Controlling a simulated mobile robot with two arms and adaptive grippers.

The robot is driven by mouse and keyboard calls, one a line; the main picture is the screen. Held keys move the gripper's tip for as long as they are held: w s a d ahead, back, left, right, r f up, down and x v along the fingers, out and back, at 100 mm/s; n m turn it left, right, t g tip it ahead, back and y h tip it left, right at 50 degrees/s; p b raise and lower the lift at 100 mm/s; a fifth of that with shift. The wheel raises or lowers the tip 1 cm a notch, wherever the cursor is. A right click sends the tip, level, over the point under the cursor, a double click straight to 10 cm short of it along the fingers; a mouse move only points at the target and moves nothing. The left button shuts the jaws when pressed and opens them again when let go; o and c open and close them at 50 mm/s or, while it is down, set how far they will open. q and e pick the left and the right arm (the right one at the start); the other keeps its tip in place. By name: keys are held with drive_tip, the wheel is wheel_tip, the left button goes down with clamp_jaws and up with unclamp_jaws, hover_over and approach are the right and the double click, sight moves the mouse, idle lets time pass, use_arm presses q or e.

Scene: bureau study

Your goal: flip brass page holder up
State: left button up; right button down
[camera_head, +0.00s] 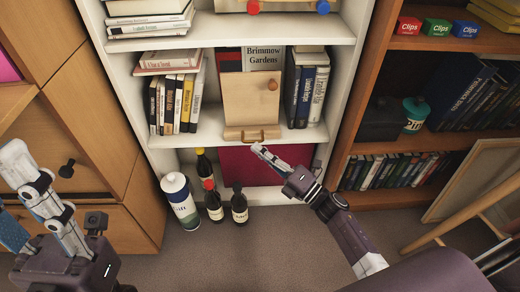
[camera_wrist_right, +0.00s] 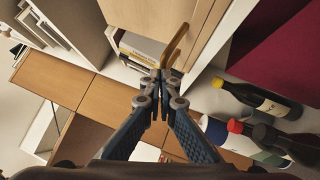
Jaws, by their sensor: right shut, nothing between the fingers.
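The brass page holder (camera_head: 262,134) is a thin brass bar on the wooden lower ledge of an upright wooden book rest (camera_head: 248,100) in the white bookcase. In the right wrist view the brass bar (camera_wrist_right: 177,42) is a bent strip standing out from the wood, just beyond the fingertips. My right gripper (camera_head: 257,148) is shut and empty, its tips just below and in front of the ledge; it also shows in the right wrist view (camera_wrist_right: 161,76). Whether the tips touch the bar is unclear. My left gripper (camera_head: 18,160) is at the left edge, partly cut off, far from the holder.
Books (camera_head: 175,98) stand left of the book rest and more books (camera_head: 306,90) stand right of it. Below, several dark bottles (camera_head: 239,207) and a white canister (camera_head: 181,203) stand near the shelf. A wooden stand (camera_head: 465,215) is at the right. The floor between is clear.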

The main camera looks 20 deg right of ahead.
drive_tip(key=shift+r+m+h+p, duration=0.3)
drive_tip(key=shift+r+p, duration=0.05)
drive_tip(key=shift+p, duration=0.7)
